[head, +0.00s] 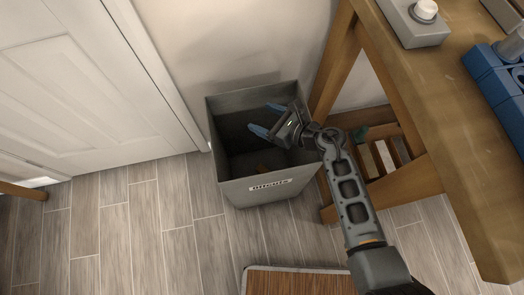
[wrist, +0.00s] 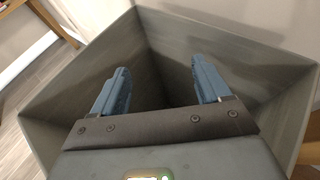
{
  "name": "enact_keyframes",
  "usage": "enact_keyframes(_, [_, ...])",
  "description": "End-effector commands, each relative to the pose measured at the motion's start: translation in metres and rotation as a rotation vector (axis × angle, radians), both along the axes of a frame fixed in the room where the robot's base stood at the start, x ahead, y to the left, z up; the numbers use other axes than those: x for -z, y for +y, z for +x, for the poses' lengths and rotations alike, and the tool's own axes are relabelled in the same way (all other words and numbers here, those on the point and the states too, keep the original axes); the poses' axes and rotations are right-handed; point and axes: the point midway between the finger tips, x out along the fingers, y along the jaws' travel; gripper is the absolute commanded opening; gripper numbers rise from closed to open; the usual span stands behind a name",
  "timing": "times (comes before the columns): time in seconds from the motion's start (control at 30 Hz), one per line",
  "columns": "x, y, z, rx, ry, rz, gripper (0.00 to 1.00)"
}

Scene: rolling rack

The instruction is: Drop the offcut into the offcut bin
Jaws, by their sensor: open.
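The offcut bin (head: 240,194) is a grey, open-topped square bin on the floor, with a label on its front wall. My gripper (head: 267,118) is over the bin's mouth, its blue fingers spread apart with nothing between them. In the wrist view the open fingers (wrist: 160,85) point down into the bin (wrist: 68,82), whose walls surround them. A small brown piece (head: 262,168), which looks like the offcut, lies low inside the bin in the head view. It cannot be seen in the wrist view, where my gripper's body covers part of the inside.
A wooden bench (head: 450,110) stands close to the right of the bin, with a blue object (head: 492,78) and a grey box (head: 412,25) on top. A white door (head: 75,85) is at the left. A brown mat (head: 298,282) lies in front; the floor at left is clear.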

Motion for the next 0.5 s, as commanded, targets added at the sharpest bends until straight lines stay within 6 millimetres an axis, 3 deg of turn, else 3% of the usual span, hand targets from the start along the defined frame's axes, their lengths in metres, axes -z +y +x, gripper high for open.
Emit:
enact_keyframes(0.27, [-0.002,-0.004,-0.002,0.0,0.0,0.0,0.76])
enact_keyframes(0.5, [-0.016,-0.032,-0.02,0.003,0.0,-0.001,0.76])
